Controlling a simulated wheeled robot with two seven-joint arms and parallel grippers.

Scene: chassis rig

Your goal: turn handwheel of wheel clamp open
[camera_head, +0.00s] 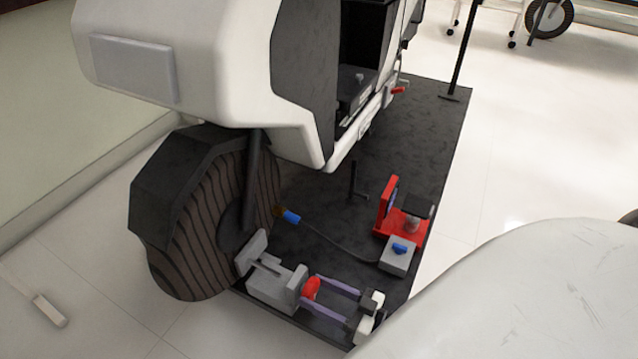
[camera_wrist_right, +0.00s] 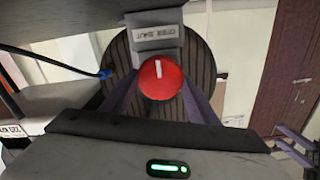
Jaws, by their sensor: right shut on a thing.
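The wheel clamp (camera_head: 268,288) is a grey block with an upright jaw. It stands on the dark platform beside the large black tyre (camera_head: 185,220). Its red round handwheel (camera_head: 311,287) faces my right gripper. In the right wrist view the handwheel (camera_wrist_right: 160,79) shows a white mark pointing up, below a grey labelled part of the clamp (camera_wrist_right: 152,35). My right gripper (camera_head: 308,291) has its two long purple fingers on either side of the handwheel and is shut on it. My left gripper is not in view.
A red fixture (camera_head: 402,224) and a grey box with a blue knob (camera_head: 398,258) stand on the platform (camera_head: 420,140) to the right. A cable with a blue connector (camera_head: 291,216) lies near the tyre. The white vehicle body (camera_head: 200,60) overhangs the tyre.

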